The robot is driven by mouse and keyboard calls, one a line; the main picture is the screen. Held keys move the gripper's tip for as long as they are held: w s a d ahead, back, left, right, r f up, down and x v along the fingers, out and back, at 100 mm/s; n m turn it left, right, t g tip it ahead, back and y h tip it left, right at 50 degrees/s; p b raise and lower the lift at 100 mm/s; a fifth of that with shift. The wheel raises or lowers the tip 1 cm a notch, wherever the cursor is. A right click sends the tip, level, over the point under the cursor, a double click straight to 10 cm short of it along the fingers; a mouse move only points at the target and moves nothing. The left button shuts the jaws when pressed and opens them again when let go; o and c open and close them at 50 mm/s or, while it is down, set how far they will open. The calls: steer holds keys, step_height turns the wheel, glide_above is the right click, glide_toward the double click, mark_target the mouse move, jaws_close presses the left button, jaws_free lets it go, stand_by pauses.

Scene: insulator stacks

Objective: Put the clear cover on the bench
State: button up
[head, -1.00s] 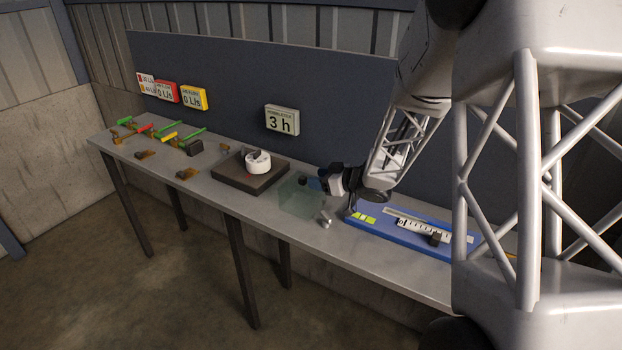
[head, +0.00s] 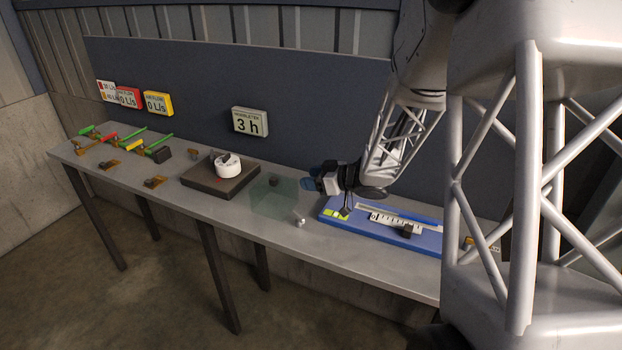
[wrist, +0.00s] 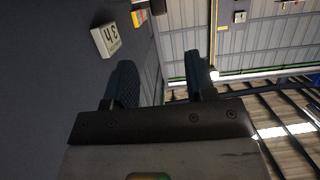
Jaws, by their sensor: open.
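The clear cover (head: 274,198) is a faint greenish see-through box. It stands on the grey bench (head: 215,225), between a dark square base and a blue board. A small dark knob (head: 273,181) shows at its top. My gripper (head: 311,184) is just right of the cover, its blue fingers pointing left, apart from the cover as far as I can see. In the wrist view the two fingers of my gripper (wrist: 163,82) are spread with nothing between them. The cover is not in the wrist view.
A dark base (head: 221,180) holds a white round part (head: 228,164) left of the cover. A small silver piece (head: 300,219) lies in front of the cover. A blue board (head: 385,228) with a ruler lies right. Pipes with coloured handles fill the far left.

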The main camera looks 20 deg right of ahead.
stand_by(0.4)
steer(key=s+r+m+h, duration=0.6)
steer(key=s+r+h, duration=0.2)
steer(key=r+h, duration=0.4)
steer(key=s+a+m+g, duration=0.1)
steer(key=s+a+g, duration=0.3)
steer(key=s, duration=1)
steer(key=s+a+m+g+y, duration=0.1)
steer(key=s+a+m+g, duration=0.1)
steer(key=s, duration=1.3)
steer(key=a+g, duration=0.1)
steer(key=a, duration=0.1)
steer(key=shift+a+r+g+y, duration=0.3)
steer(key=shift+a+r+g, duration=0.1)
